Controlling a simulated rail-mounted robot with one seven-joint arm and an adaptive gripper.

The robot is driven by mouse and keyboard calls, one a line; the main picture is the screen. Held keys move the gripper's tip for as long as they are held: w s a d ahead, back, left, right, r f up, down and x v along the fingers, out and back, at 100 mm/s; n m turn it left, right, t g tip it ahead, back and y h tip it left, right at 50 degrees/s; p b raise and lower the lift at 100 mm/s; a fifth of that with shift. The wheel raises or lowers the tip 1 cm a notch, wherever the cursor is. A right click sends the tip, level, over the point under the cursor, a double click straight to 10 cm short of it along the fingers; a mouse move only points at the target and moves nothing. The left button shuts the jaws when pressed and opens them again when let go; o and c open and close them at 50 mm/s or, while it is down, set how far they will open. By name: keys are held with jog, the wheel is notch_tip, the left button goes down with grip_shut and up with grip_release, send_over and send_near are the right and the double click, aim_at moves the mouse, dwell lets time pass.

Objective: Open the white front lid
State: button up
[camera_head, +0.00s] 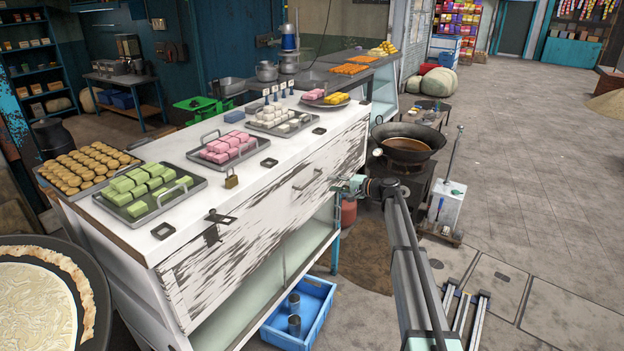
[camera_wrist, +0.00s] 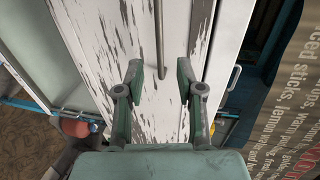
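The white front lid (camera_head: 262,215) is the long panel with peeling paint on the counter's front, and it looks closed. A thin metal handle (camera_head: 308,179) sits on its right half. A dark hasp (camera_head: 214,222) is at its left end, and a padlock (camera_head: 232,180) is on the countertop, off the hasp. My gripper (camera_head: 343,186) is at the right end of the lid, right of the handle. In the wrist view, my open gripper (camera_wrist: 160,75) faces the lid (camera_wrist: 116,45), and the handle (camera_wrist: 158,35) shows between its fingers. Whether they touch is unclear.
Trays of sweets (camera_head: 150,192) stand on the white countertop (camera_head: 180,232). An open shelf and a blue crate (camera_head: 317,303) lie below the lid.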

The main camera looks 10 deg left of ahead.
aim_at(312, 180)
jog(key=p+x, duration=0.3)
jog(key=x, duration=0.8)
jog(key=shift+w+d, duration=0.1)
grip_shut()
